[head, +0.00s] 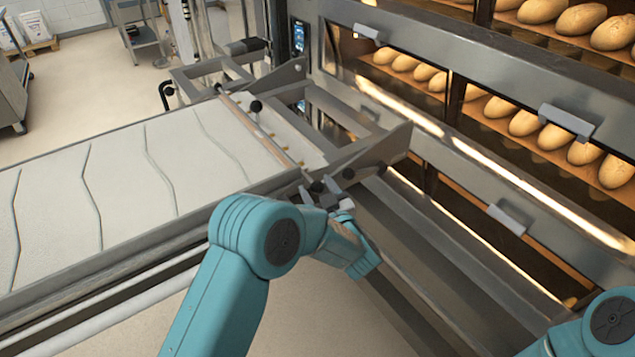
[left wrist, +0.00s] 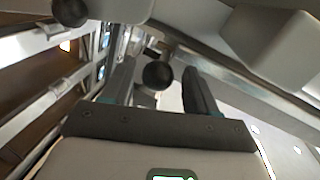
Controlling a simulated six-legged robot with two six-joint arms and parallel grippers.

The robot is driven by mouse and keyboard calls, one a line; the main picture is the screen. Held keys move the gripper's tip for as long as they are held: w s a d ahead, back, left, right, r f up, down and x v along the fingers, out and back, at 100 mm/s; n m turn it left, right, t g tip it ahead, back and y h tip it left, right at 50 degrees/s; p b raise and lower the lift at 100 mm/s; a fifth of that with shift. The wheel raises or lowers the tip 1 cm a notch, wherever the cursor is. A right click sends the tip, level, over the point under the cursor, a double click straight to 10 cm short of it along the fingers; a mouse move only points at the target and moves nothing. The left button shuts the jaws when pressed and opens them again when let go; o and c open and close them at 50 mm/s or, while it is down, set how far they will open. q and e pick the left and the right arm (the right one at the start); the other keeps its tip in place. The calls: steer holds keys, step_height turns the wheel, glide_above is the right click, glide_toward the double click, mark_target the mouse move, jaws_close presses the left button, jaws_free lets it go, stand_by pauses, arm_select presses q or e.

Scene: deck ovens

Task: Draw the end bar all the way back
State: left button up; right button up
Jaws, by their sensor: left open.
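The end bar (head: 265,133) is a thin rail lying across the oven end of the pale loader belt (head: 140,165). A black ball knob (head: 255,106) stands near its middle. Another black knob (head: 317,187) is at the near end, beside my left gripper (head: 325,193). In the left wrist view, a black knob (left wrist: 158,75) shows between the spread fingers of my left gripper (left wrist: 160,88), with light showing on either side of it. The fingers are open; I cannot tell whether they touch it. My right gripper is outside the view; only part of that arm shows at bottom right.
The deck oven (head: 430,135) stands on the right, with loaves (head: 525,122) behind its glass and grey door handles (head: 567,121) sticking out. The loader's metal side plate (head: 370,150) is close to my left gripper. A grey trolley (head: 140,35) is at the back; open floor lies left.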

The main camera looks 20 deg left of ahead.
arm_select(q)
steer(key=shift+w+a, duration=0.25)
steer(key=shift+w, duration=0.05)
steer(key=shift+w+f, duration=0.1)
steer(key=shift+w, duration=0.1)
jaws_close()
steer(key=shift+s+a, duration=0.1)
